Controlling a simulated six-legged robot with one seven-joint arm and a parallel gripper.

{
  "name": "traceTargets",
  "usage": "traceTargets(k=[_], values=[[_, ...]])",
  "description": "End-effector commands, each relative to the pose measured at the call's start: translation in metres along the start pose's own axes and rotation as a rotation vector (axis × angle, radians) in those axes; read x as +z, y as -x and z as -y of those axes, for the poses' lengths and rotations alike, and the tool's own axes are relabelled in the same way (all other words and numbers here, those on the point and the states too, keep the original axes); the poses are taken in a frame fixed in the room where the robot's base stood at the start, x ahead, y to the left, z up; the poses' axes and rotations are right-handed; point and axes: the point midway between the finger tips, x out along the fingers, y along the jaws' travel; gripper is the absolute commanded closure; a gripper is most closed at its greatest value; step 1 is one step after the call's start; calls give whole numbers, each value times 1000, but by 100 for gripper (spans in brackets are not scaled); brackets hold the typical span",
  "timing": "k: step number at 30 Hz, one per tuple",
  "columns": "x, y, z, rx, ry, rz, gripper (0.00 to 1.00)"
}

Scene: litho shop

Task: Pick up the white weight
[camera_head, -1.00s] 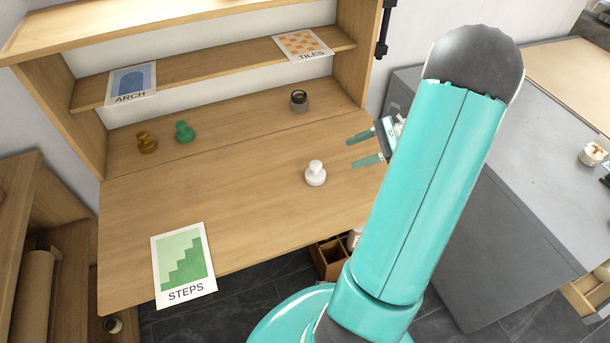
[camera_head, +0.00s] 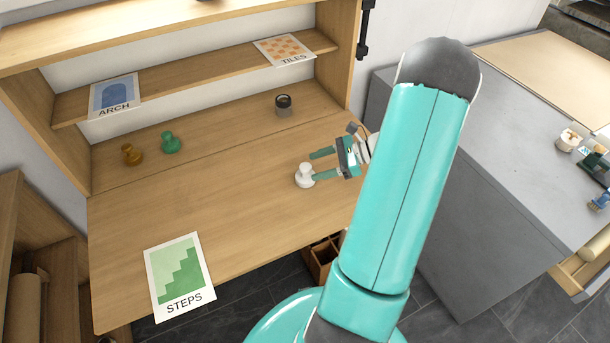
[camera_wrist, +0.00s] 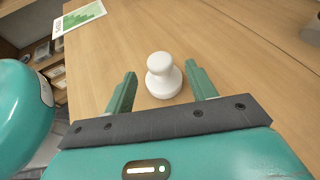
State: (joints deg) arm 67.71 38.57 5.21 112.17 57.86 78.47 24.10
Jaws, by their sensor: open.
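The white weight (camera_head: 305,176) stands upright on the wooden desk, a knob on a wider round base. My gripper (camera_head: 318,164) is open and empty just to its right in the head view, with one fingertip close to the weight. In the wrist view the white weight (camera_wrist: 162,75) stands ahead of and between the two green fingers of my gripper (camera_wrist: 160,80), partly at the level of the fingertips. I cannot tell whether a finger touches it.
A brown weight (camera_head: 131,154), a green weight (camera_head: 170,142) and a dark-topped grey cylinder (camera_head: 283,104) stand farther back. The STEPS print (camera_head: 180,277) lies at the front left. A shelf (camera_head: 200,83) with ARCH and TILES prints overhangs the back. The desk's middle is clear.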

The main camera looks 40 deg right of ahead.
Motion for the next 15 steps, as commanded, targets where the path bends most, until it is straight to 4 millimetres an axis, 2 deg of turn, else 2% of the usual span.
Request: traceTargets(k=[8,15], values=[[2,-42,0,1,-1,2,44],[2,-47,0,0,0,0,44]])
